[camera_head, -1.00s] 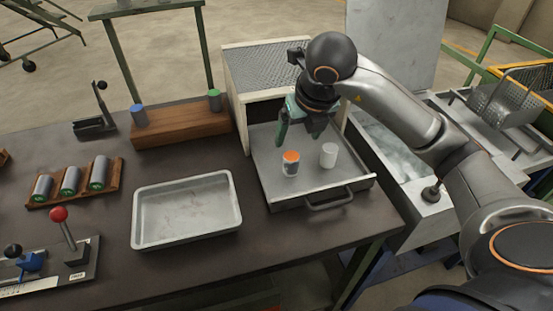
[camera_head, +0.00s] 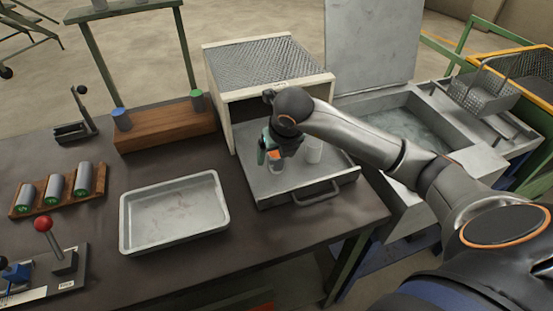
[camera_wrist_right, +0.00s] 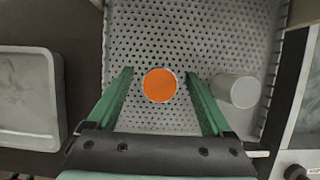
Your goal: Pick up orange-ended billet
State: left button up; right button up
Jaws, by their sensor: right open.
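The orange-ended billet (camera_wrist_right: 160,86) stands upright on the furnace's pulled-out perforated tray (camera_head: 327,190). In the wrist view its orange top shows between the two green fingers. In the head view the billet (camera_head: 276,166) is partly hidden behind my right gripper (camera_head: 272,150). My right gripper is open, with its fingers apart on either side of the billet and a visible gap to each. My left gripper is not in view.
The furnace box (camera_head: 228,115) with a mesh top stands behind the tray. An empty metal pan (camera_head: 176,241) lies to the left. A wooden block (camera_head: 165,130) bears blue-ended and green-ended billets. A quench tank (camera_head: 395,112) is at right.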

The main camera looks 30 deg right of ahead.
jog(key=shift+c, duration=0.4)
grip_shut()
dwell(0.4)
jog(key=shift+w, duration=0.1)
dwell(0.5)
